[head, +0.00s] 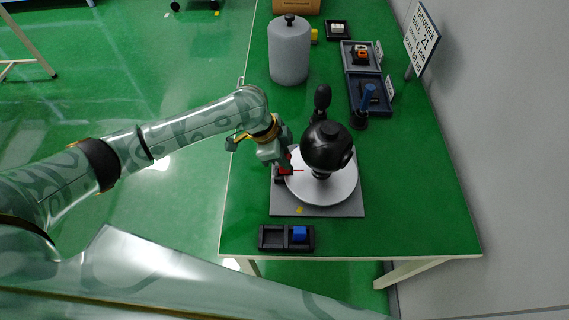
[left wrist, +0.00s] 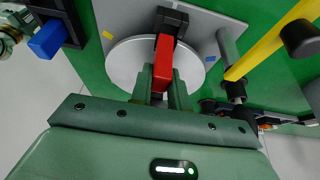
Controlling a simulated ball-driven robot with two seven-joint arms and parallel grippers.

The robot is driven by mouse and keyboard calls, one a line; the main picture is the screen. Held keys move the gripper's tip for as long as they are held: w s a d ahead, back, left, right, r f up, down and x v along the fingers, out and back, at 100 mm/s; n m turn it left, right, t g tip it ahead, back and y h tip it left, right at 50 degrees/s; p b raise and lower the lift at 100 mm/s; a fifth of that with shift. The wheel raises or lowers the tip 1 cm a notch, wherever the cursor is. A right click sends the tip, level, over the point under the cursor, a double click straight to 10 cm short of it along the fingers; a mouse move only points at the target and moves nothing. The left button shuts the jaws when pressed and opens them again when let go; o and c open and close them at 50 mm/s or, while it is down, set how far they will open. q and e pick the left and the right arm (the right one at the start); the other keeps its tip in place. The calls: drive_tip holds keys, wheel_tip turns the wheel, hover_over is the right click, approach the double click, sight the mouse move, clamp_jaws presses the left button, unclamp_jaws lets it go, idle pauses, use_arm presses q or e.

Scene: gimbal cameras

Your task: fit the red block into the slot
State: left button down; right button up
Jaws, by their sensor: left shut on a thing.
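The red block (left wrist: 163,62) is held between the fingers of my left gripper (left wrist: 160,88), which is shut on it. In the head view my left gripper (head: 284,166) is at the left edge of the round pale disc (head: 340,190), and only a little red shows there. In the left wrist view the far end of the red block overlaps a black slotted piece (left wrist: 173,20) at the disc's edge. I cannot tell whether the block touches it or is inside the slot. My right gripper is not in view.
A black ball-shaped device (head: 327,146) stands over the disc, close to my gripper. A black two-compartment tray (head: 272,238) holds a blue block (head: 299,233) in its right compartment. A grey cylinder (head: 289,52) and dark trays (head: 371,93) stand farther back. The right front table is clear.

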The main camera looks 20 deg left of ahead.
use_arm(q)
wheel_tip(320, 180, down, 4)
drive_tip(key=shift+w+a+r+b, duration=0.1)
drive_tip(key=shift+w+b, duration=0.05)
drive_tip(key=shift+b, duration=0.65)
drive_tip(key=shift+r, duration=0.1)
drive_tip(key=c, duration=1.3)
unclamp_jaws()
drive_tip(key=shift+c, duration=0.2)
drive_tip(key=p+v, duration=0.4)
drive_tip(key=v, duration=0.8)
